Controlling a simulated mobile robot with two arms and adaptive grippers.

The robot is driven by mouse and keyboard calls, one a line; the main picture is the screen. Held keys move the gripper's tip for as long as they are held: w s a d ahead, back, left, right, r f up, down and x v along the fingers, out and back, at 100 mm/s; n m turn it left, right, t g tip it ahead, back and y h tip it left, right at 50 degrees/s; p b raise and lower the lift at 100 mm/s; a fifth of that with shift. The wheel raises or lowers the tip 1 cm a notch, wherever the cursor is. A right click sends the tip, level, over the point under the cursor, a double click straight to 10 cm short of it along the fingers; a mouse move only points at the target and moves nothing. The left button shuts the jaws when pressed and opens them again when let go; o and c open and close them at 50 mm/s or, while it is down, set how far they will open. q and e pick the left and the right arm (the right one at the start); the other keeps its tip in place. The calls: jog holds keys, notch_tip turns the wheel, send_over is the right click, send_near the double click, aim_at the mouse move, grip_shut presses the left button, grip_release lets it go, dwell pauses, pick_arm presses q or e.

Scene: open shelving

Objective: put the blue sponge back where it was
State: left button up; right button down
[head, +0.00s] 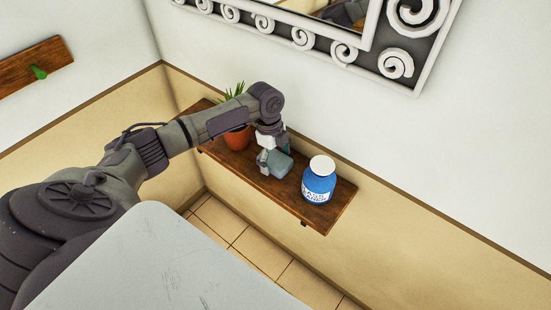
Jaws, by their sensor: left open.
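The blue sponge (280,165) looks like a small muted grey-blue block at the wooden shelf (314,213), between the plant pot and the blue jar. My left gripper (267,158) reaches down over the shelf from the left and is open right at the sponge, with its fingers close against it. Whether the fingers touch the sponge, and whether it rests flat on the shelf, I cannot tell. My right gripper is not in view.
A blue jar with a white lid (319,183) stands just right of the sponge. A potted plant (237,137) stands to the left, partly behind my arm. A framed mirror (330,40) hangs above. Another wooden shelf (35,63) with a green item is at the far left.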

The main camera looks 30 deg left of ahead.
aim_at(271, 156)
pick_arm(q)
jog(key=shift+r, duration=0.25)
jog(key=shift+a+r, duration=0.1)
jog(key=shift+r, duration=0.2)
notch_tip(271, 156, up, 11)
jog(key=a+b, duration=0.1)
jog(key=b, duration=0.1)
jog(key=shift+a, duration=0.3)
